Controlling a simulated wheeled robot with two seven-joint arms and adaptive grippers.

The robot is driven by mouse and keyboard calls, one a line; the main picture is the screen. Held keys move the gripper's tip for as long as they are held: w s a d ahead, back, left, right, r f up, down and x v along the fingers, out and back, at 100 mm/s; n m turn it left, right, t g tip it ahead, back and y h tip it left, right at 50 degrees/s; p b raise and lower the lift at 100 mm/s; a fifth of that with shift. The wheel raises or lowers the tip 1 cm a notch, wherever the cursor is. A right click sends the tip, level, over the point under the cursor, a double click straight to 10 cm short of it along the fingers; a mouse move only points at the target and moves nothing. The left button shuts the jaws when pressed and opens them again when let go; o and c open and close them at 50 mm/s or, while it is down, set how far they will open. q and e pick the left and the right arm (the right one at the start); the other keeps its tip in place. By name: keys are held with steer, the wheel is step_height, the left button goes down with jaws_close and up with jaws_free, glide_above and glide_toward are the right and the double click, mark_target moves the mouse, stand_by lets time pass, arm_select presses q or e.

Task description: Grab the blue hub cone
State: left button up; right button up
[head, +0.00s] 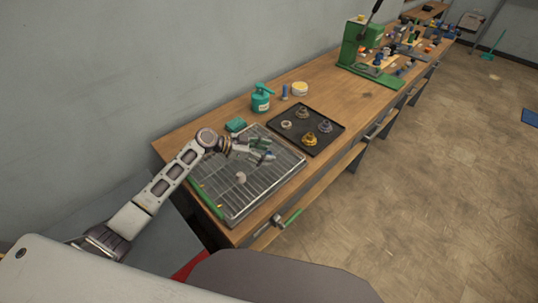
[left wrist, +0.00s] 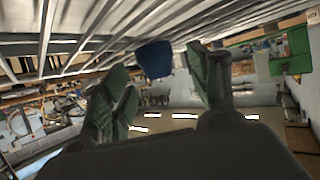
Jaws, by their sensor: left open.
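The blue hub cone (left wrist: 154,58) shows in the left wrist view, which looks upside down. It stands against the wire rack (left wrist: 75,48), between and apparently beyond my fingertips. My left gripper (left wrist: 158,82) has its green-padded fingers spread, with a gap on both sides of the cone. In the head view my left gripper (head: 266,149) is low over the right part of the rack (head: 262,185). I cannot make out the cone there; the gripper may hide it. My right gripper is not in view.
A black tray (head: 336,133) with several small hub parts lies right of the rack. A white ring-like piece (head: 240,177) lies on the rack. A green pump bottle (head: 261,98), a small blue cylinder (head: 284,92) and a yellow-white tub (head: 299,89) stand behind. A green press (head: 358,45) stands farther along.

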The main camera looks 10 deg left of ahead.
arm_select(q)
steer(key=shift+d, duration=0.1)
stand_by(0.4)
steer(key=c, duration=1.1)
